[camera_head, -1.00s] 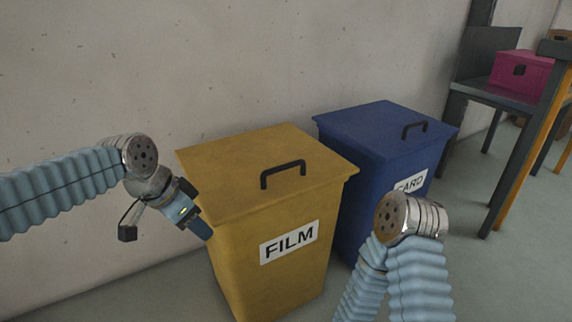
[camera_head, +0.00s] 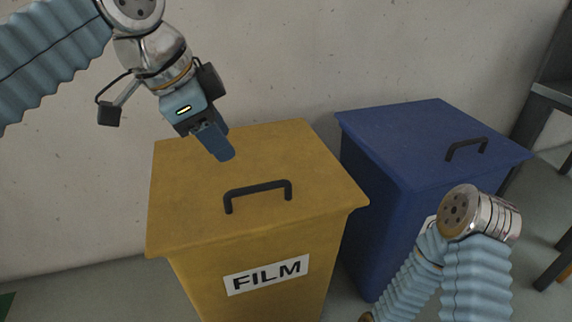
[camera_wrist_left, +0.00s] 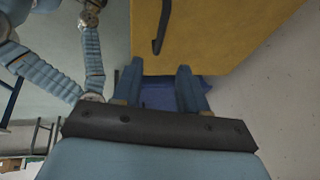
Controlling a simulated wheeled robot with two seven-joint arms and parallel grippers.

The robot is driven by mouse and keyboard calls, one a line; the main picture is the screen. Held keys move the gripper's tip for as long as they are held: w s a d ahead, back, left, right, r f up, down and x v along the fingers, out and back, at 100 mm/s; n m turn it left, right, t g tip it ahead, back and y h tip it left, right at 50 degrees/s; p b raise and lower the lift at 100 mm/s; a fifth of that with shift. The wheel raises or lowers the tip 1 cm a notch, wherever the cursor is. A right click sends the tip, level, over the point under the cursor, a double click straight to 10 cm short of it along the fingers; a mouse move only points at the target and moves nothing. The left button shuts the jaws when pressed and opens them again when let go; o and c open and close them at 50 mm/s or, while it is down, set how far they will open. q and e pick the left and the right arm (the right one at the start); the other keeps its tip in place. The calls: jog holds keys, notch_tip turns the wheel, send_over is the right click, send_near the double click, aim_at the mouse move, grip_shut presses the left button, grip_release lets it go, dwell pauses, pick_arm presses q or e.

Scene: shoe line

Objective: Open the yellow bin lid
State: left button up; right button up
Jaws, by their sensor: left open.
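The yellow bin (camera_head: 195,275) stands against the wall with a FILM label on its front. Its yellow lid (camera_head: 180,190) is closed and carries a black handle (camera_head: 258,190). My left gripper (camera_head: 222,148) is above the lid, behind and left of the handle, open and empty. In the left wrist view the two blue fingers of the left gripper (camera_wrist_left: 160,85) are apart, with the yellow lid (camera_wrist_left: 215,35) and black handle (camera_wrist_left: 160,30) ahead of them. My right arm shows at the lower right of the head view; its gripper is not clearly visible.
A blue bin (camera_head: 385,235) with a closed lid and a black handle (camera_head: 466,149) stands close to the right of the yellow bin. The wall (camera_head: 300,60) is directly behind both bins. A dark table leg (camera_head: 556,270) is at the far right.

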aim_at(260, 185)
pick_arm(q)
jog(key=b+x, duration=0.1)
jog(key=x, duration=0.3)
jog(key=b+x, duration=0.1)
jog(key=x, duration=0.4)
jog(key=b+x, duration=0.2)
jog(key=x, duration=0.2)
jog(key=shift+w+d+f, duration=0.2)
jog(key=shift+w+d, duration=0.05)
jog(key=shift+d, duration=0.1)
grip_shut()
